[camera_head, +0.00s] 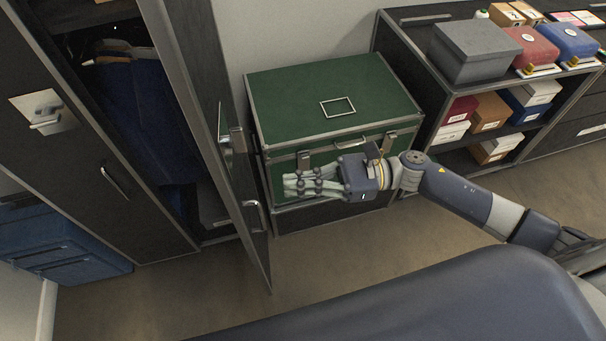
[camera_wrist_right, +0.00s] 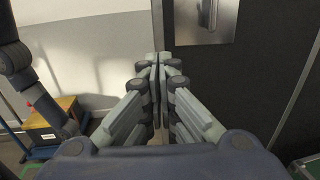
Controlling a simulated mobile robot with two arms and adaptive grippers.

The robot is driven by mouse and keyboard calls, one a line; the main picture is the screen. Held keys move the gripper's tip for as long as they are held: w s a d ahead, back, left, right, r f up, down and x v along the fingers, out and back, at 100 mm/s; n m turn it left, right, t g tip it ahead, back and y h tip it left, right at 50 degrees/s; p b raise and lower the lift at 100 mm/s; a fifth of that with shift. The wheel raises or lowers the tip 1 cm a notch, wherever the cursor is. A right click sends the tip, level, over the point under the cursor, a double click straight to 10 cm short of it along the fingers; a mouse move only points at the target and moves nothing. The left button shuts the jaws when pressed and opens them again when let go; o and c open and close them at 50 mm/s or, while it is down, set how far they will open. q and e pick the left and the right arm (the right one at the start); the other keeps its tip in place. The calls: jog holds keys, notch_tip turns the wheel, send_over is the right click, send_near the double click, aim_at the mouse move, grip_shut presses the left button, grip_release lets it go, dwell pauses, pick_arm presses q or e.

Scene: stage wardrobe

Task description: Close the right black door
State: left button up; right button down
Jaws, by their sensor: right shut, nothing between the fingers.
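The right black door (camera_head: 217,110) of the wardrobe stands open in the head view, swung out toward me and seen nearly edge-on. My right gripper (camera_head: 287,184) is shut and empty, just to the right of the door and in front of the green trunk. In the right wrist view the shut fingers (camera_wrist_right: 158,62) point at the door's edge region, with the dark door panel (camera_wrist_right: 245,75) and its metal plate (camera_wrist_right: 205,18) beyond. Contact cannot be told. My left gripper is not in view.
Dark blue clothes (camera_head: 150,110) hang in the open wardrobe. A green trunk (camera_head: 290,100) stands close to the right of the open door. A shelf unit (camera_head: 410,60) with boxes is farther right. Floor before the wardrobe is clear.

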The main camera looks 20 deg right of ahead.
aim_at(231, 192)
jog(key=a+p, duration=0.1)
jog(key=a, duration=0.1)
jog(key=w+a+p, duration=0.1)
jog(key=a, duration=0.2)
jog(key=a+p, duration=0.2)
jog(key=a, duration=0.1)
jog(key=shift+w+r, duration=0.15)
jog(key=shift+r, duration=0.05)
jog(key=shift+w+a+f, duration=0.1)
jog(key=shift+a, duration=0.55)
jog(key=shift+a+f, duration=0.15)
